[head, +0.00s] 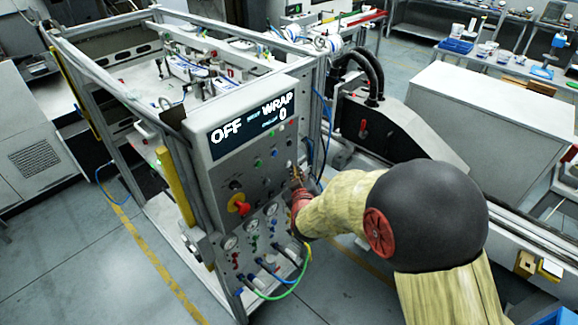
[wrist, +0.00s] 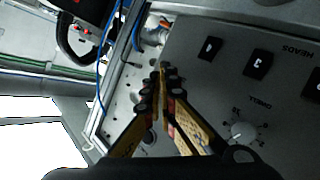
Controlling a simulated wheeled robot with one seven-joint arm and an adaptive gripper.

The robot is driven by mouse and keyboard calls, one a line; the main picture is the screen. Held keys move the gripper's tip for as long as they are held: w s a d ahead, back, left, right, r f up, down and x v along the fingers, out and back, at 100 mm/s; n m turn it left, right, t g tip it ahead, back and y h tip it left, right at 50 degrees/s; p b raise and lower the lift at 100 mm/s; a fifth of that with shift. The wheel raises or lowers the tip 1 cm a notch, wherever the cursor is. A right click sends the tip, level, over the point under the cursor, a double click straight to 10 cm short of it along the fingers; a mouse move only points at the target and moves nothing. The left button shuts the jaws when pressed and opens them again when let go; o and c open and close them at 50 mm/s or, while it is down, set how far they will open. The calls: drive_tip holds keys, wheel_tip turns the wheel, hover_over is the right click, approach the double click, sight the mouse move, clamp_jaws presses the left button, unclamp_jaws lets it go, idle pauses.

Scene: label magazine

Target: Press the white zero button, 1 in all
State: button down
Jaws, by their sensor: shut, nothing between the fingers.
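The grey control panel (head: 215,180) faces me on the machine's front, with a lit display (head: 250,122) that reads OFF, WRAP and 0. My gripper (head: 296,178) is at the panel's right edge, below the display. In the wrist view my gripper (wrist: 161,72) is shut and empty, its fingertips together in front of the panel's edge. A small pale spot shows just above my gripper in the head view; I cannot tell if it is the white zero button. No white button is clear in the wrist view, and I cannot tell whether the fingertips touch anything.
Dark rocker switches (wrist: 257,64) and a white dwell dial (wrist: 241,131) are on the panel right of my fingers. A red knob on a yellow plate (head: 239,205) is on the panel's left. Hoses (head: 277,292) hang below. Black flexible conduits (head: 362,72) stand behind right.

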drive_tip(key=shift+d, duration=0.1)
drive_tip(key=s+d, duration=0.1)
drive_tip(key=d, duration=0.1)
drive_tip(key=s+d+b, duration=0.1)
drive_tip(key=s+d, duration=0.1)
drive_tip(key=shift+s, duration=0.1)
idle(0.6)
idle(0.6)
